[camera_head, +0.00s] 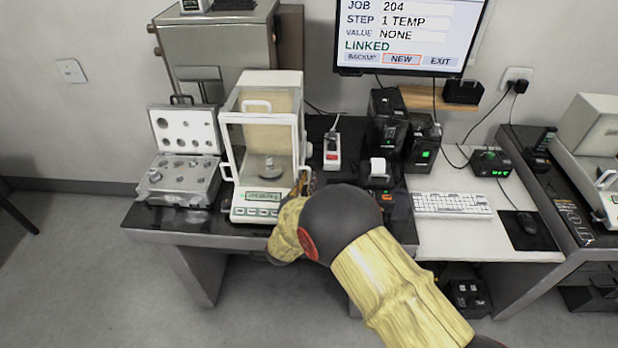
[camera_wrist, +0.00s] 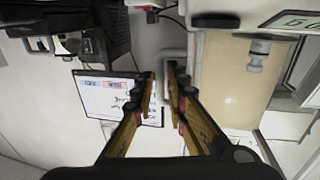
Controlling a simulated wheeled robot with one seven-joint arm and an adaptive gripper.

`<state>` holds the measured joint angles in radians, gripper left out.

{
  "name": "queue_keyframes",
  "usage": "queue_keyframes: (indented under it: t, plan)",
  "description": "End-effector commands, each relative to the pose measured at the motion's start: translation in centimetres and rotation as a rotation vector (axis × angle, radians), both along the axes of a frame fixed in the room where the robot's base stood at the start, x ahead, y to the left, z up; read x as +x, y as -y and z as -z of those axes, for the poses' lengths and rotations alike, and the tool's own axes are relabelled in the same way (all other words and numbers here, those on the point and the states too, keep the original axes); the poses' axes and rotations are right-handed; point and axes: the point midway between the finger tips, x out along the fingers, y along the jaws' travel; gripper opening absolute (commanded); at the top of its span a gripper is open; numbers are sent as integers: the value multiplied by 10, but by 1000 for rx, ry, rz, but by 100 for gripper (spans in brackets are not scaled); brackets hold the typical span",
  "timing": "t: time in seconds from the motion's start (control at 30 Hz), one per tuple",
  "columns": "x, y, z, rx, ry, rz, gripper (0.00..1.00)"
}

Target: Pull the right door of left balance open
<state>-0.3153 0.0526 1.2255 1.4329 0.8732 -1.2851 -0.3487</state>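The left balance (camera_head: 262,100) is a white draft shield with glass sides on the left table. Its pan holds a small metal weight (camera_head: 269,168), which also shows in the wrist view (camera_wrist: 258,52). My gripper (camera_head: 304,184) is at the balance's right side, partly hidden by my arm. In the wrist view my gripper (camera_wrist: 163,78) is open, with its fingertips on either side of the white right door handle (camera_wrist: 163,62). I cannot tell whether they touch it. The right door looks shut.
An open weight case (camera_head: 183,180) stands left of the balance. A power strip (camera_head: 332,150), a black printer (camera_head: 378,178) and other black devices (camera_head: 388,122) stand to its right. A monitor (camera_head: 410,35) hangs behind; a keyboard (camera_head: 452,204) lies farther right.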

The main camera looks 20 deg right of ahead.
Motion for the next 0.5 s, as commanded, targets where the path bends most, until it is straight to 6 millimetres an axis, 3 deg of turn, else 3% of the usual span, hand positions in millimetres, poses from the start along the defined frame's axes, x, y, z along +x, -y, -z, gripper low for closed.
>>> queue_keyframes:
  t: [0.2, 0.5]
  plan:
    - [13, 8, 1, 0, -1, 0, 14]
    - [14, 8, 0, 0, -1, -1, 12]
